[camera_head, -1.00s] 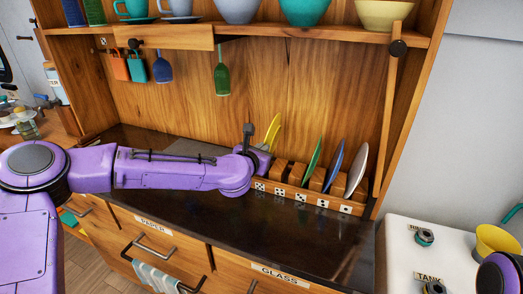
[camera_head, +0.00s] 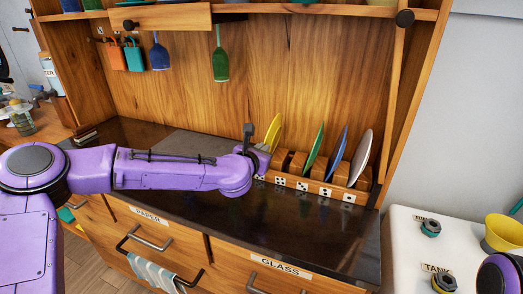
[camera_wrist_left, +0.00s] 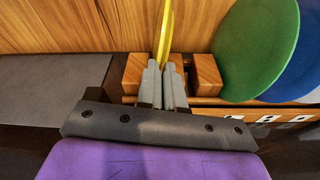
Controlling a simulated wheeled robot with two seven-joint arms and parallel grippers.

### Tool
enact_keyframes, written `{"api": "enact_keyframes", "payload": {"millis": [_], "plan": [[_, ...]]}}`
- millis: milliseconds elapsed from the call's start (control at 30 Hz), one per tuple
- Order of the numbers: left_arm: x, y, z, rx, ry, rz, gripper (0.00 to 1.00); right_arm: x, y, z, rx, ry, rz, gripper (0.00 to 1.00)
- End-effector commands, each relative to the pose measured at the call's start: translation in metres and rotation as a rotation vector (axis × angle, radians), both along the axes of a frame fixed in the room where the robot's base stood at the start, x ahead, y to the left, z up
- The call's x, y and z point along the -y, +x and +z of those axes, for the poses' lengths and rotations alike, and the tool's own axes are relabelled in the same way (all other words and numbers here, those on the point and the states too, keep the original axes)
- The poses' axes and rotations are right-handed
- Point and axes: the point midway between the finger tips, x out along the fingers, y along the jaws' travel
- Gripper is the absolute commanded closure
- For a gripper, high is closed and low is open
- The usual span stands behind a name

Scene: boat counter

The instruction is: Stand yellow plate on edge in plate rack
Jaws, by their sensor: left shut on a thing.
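The yellow plate (camera_head: 274,132) stands on edge at the left end of the wooden plate rack (camera_head: 318,188). In the left wrist view the yellow plate (camera_wrist_left: 163,28) shows as a thin upright edge between two wooden blocks of the rack (camera_wrist_left: 206,72). My left gripper (camera_head: 262,152) is at the plate's near edge; in the left wrist view its two fingers (camera_wrist_left: 164,75) are shut on the plate. The plate's bottom edge is hidden by the fingers and blocks, so I cannot tell whether it touches the slot floor. My right gripper is out of view.
A green plate (camera_head: 315,150), a blue plate (camera_head: 337,152) and a white plate (camera_head: 361,158) stand on edge farther right in the rack. The dark counter (camera_head: 285,220) in front is clear. A green spatula (camera_head: 220,64) hangs behind.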

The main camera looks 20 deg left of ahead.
Motion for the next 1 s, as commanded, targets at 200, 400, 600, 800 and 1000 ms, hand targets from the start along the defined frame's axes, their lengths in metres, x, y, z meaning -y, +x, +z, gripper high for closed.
{"api": "enact_keyframes", "payload": {"millis": [200,400,600,800,1000], "plan": [[0.0001,0.0004,0.0002,0.003,0.0,0.0,1.0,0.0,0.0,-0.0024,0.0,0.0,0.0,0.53],[0.0002,0.0003,-0.0008,0.004,0.0,-0.001,1.0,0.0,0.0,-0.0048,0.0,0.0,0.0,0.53],[0.0001,0.0003,-0.0016,0.004,0.0,-0.001,1.0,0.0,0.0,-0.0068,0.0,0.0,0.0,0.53],[0.0001,0.0003,-0.0012,0.003,0.0,-0.001,1.0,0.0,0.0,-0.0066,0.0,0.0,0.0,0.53],[0.0,0.0002,-0.0017,0.002,0.0,0.0,0.64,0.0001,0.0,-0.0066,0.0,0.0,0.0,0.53]]}}
